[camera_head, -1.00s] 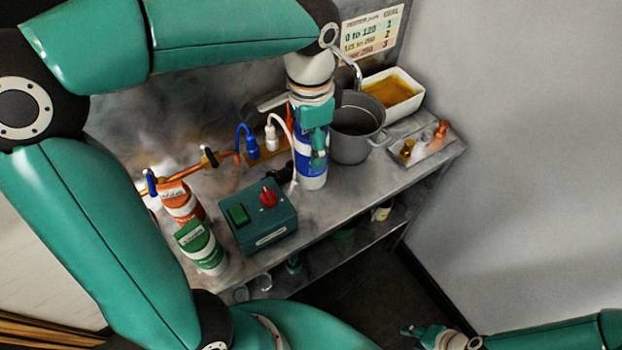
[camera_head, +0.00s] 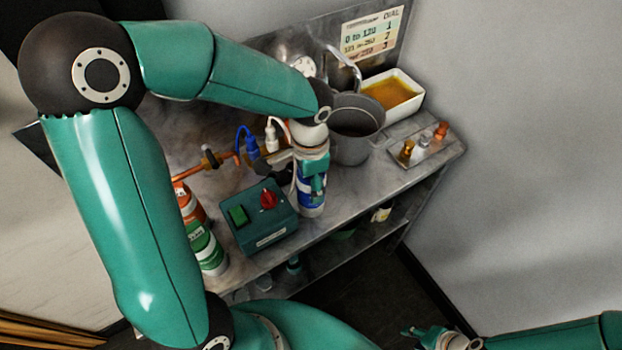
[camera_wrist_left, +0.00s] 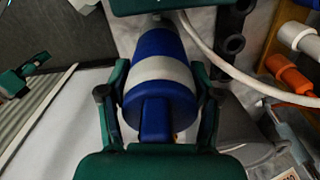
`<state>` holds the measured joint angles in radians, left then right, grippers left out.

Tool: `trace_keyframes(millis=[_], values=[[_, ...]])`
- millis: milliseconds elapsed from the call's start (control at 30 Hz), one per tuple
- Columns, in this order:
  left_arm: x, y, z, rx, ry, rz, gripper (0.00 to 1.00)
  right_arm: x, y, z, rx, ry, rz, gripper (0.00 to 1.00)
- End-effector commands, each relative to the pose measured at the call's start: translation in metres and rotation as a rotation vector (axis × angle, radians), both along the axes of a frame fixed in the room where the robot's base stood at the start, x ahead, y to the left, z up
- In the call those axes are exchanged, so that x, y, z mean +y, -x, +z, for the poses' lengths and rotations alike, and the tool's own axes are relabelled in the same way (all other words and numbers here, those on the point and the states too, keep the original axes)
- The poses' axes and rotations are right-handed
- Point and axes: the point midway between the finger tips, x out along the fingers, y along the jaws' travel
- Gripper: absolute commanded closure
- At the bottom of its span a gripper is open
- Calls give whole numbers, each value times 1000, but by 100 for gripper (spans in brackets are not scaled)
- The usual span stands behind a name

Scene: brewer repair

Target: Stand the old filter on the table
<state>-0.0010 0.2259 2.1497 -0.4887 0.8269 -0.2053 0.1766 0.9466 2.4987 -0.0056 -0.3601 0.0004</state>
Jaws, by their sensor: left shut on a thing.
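The blue filter with a white band (camera_head: 311,201) is upright near the front edge of the table (camera_head: 350,192), right of the green box. I cannot tell whether its base touches the tabletop. My left gripper (camera_head: 316,172) is shut on it from above and behind. In the left wrist view the filter (camera_wrist_left: 160,72) sits between the two fingers of my left gripper (camera_wrist_left: 158,105). My right gripper (camera_head: 410,331) is low at the right, away from the table, and its opening is too small to judge.
A green control box (camera_head: 262,222) with a red knob stands left of the filter. A green canister (camera_head: 208,250) and an orange one (camera_head: 190,208) stand further left. A grey pot (camera_head: 355,140), a white tray of amber liquid (camera_head: 392,92) and several small fittings (camera_head: 422,142) are right.

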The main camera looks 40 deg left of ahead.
Motion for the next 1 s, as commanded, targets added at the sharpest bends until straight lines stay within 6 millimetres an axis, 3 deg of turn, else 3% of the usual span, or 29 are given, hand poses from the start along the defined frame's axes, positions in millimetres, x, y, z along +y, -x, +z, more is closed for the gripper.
trace_keyframes(millis=[167, 200, 333, 767, 1000], values=[[0, 0, -2, -1, 0, 0, 72, 0, 0, -3, 0, 0, 0, 60], [0, 0, -2, 0, 0, 0, 34, 0, 0, -3, 0, 0, 0, 60], [0, 0, -2, 0, 0, 0, 12, 0, 0, -2, 0, 0, 0, 60], [0, 0, 3, -1, 0, 0, 12, 0, 0, 1, 0, 0, 0, 60], [0, -1, 36, -7, 1, 0, 12, 0, 0, -1, 0, 0, 0, 60]])
